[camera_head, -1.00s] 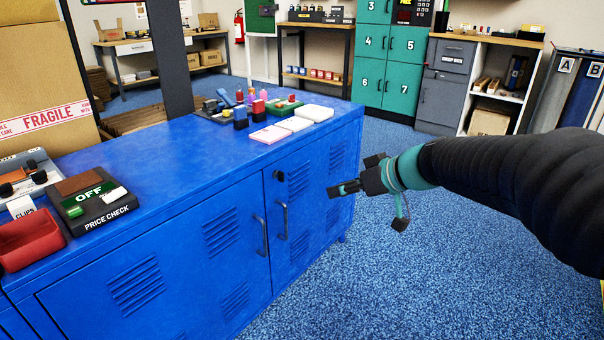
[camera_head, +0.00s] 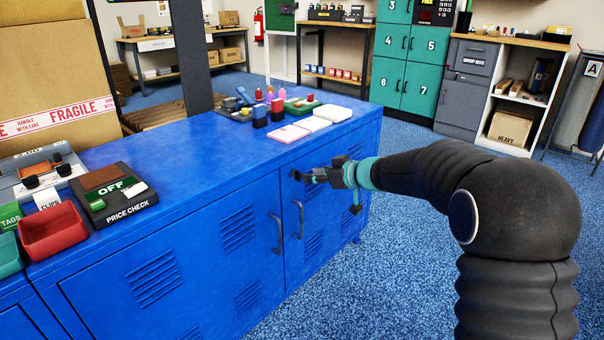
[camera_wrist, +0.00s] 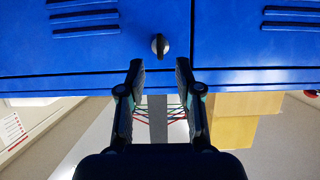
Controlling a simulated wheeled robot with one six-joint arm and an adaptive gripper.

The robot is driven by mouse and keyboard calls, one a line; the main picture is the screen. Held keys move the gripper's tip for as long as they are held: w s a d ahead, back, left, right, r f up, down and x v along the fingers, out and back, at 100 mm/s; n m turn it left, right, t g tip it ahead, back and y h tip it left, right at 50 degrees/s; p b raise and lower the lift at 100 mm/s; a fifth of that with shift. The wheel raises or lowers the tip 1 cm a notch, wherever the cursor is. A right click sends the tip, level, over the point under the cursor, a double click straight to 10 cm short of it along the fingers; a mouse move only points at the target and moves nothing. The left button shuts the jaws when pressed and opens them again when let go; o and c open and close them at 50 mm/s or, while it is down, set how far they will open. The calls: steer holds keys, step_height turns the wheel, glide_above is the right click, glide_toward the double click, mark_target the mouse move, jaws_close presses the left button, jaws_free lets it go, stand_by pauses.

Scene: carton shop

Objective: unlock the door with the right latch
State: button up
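The blue cabinet (camera_head: 205,240) has two front doors with dark upright handles (camera_head: 298,220). In the head view the latch (camera_head: 295,174) is a dark spot largely merged with my fingertips. My gripper (camera_head: 307,176) points at it from the right. In the wrist view my gripper (camera_wrist: 160,75) is open and empty, with the latch centred just beyond the fingertips. I cannot tell whether they touch it. Both doors look shut.
Green lockers (camera_head: 405,75) stand behind.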

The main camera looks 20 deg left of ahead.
steer(key=p+x, duration=0.1)
steer(key=x, duration=0.4)
steer(key=shift+w+a+f, duration=0.1)
steer(key=shift+a, duration=0.15)
jaws_close()
